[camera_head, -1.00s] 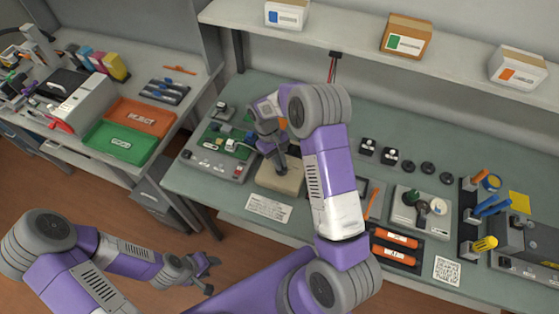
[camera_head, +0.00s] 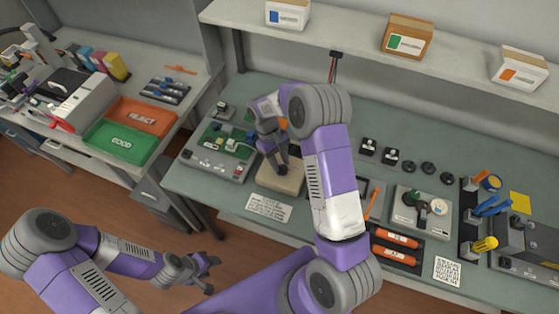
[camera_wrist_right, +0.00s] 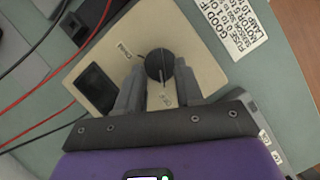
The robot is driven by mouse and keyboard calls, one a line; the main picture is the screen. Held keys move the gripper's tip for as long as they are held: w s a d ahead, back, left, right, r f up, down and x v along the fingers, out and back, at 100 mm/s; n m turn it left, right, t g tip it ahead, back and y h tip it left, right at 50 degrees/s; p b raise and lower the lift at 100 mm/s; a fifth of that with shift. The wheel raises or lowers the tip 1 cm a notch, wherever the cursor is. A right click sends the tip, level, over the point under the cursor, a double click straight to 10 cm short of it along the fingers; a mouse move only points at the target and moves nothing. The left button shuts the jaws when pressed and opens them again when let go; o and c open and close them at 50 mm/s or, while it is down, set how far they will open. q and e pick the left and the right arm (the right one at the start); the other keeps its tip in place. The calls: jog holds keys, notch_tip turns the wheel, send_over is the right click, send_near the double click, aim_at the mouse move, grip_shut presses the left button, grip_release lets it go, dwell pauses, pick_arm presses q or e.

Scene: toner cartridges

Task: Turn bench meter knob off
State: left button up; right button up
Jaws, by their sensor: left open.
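The bench meter is a beige box (camera_head: 281,180) on the bench, left of my right arm. In the right wrist view the meter (camera_wrist_right: 205,60) shows a dark screen (camera_wrist_right: 95,88) and a round black knob (camera_wrist_right: 159,63) with a light pointer mark. My right gripper (camera_head: 281,168) is over the meter. In the right wrist view its two fingers (camera_wrist_right: 160,75) are apart, one on each side of the knob; whether they touch it is unclear. My left gripper (camera_head: 208,275) is open and empty, low in front of the bench.
A green circuit-board fixture (camera_head: 222,148) stands left of the meter. A printed label card (camera_head: 269,207) lies in front of it. Red and black cables (camera_wrist_right: 45,95) run beside the meter in the right wrist view. Orange cartridges (camera_head: 397,239) lie right of my right arm.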

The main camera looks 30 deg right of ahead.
jog(key=v, duration=0.7)
jog(key=shift+r, duration=0.25)
